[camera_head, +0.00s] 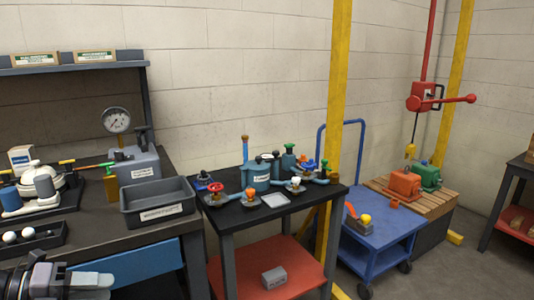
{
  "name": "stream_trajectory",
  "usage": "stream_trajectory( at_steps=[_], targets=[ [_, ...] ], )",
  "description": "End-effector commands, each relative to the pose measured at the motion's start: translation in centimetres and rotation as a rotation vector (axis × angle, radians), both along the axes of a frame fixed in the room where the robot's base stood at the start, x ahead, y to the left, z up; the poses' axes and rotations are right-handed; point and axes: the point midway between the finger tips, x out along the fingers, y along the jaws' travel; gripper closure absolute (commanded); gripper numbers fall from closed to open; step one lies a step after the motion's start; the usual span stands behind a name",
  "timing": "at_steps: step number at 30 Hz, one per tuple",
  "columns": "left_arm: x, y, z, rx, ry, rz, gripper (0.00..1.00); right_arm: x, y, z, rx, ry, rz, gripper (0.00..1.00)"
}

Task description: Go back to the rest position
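My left gripper (95,284) shows at the bottom left corner, in front of the dark workbench (100,228). It is cut off by the picture's lower edge, and I cannot tell how far apart its fingers are. No object shows in it. My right gripper is not in view. An orange motor (404,184) and a green motor (427,175) sit side by side on a wooden pallet (447,198) at the right, far from my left gripper.
A grey tray (157,213) and a gauge device (117,122) stand on the workbench. A small black table (240,218) holds valves and a blue tank (262,176). A blue cart (385,232) and yellow post (339,90) stand right of it. Floor is clear at lower right.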

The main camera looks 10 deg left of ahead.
Motion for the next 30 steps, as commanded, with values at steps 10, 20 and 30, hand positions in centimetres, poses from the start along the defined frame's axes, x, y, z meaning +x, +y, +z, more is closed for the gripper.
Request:
stream_trajectory(
  at_steps=[10,20,30],
  targets=[
    [-3.2,-1.5,-9.1,-0.493,0.224,0.555,0.61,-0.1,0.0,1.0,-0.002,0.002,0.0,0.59],
    [-7.8,-7.9,-16.9,-0.937,0.56,1.02,0.61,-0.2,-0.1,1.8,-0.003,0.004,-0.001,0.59],
    [-11.7,-17.9,-20.6,-1.285,0.948,1.336,0.61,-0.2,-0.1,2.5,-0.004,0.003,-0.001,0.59]
  ],
)
